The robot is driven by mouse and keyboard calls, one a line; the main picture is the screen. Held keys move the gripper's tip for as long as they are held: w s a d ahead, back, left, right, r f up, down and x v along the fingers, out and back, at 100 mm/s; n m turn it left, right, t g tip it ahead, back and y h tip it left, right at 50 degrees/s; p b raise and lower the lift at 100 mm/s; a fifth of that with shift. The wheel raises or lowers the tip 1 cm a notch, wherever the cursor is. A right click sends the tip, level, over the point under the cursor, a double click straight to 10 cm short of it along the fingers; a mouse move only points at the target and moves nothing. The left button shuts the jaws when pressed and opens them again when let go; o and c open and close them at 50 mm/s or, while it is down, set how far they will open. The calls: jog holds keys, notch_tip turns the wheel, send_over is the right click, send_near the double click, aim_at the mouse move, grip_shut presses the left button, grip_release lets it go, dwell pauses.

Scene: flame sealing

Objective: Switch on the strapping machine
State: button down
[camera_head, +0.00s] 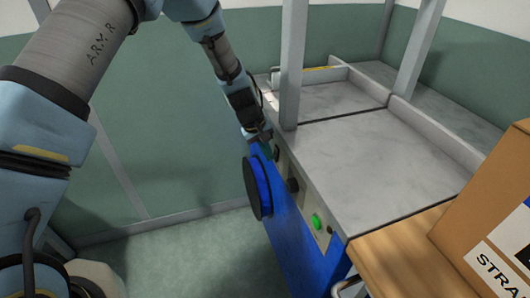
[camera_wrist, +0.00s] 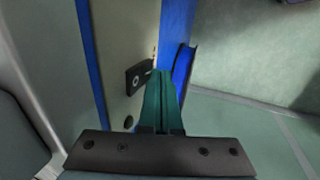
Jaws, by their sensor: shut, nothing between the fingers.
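The strapping machine has a grey top (camera_head: 380,165) and a blue body (camera_head: 300,250). Its side panel carries a green button (camera_head: 316,221), a black knob (camera_head: 292,185) and a black switch near my fingertips. In the wrist view this black switch (camera_wrist: 137,79) has a light round mark and sits on the pale panel (camera_wrist: 118,50). My gripper (camera_head: 267,151) is shut and empty beside the panel's far end. Its green fingers (camera_wrist: 158,75) are together, with the tips right beside the switch; I cannot tell whether they touch it.
A blue reel (camera_head: 256,188) sticks out from the machine's side, close below my gripper. Grey posts (camera_head: 293,65) rise from the machine top. A cardboard box (camera_head: 490,215) stands on a wooden surface (camera_head: 400,265) at the right. The floor left of the machine is clear.

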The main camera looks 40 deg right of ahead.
jog(key=shift+s+d+f+b, duration=0.1)
jog(key=shift+d+b, duration=0.1)
jog(key=shift+b, duration=0.75)
jog(key=shift+r+p, duration=0.55)
jog(key=shift+r, duration=0.25)
jog(key=shift+h, duration=0.3)
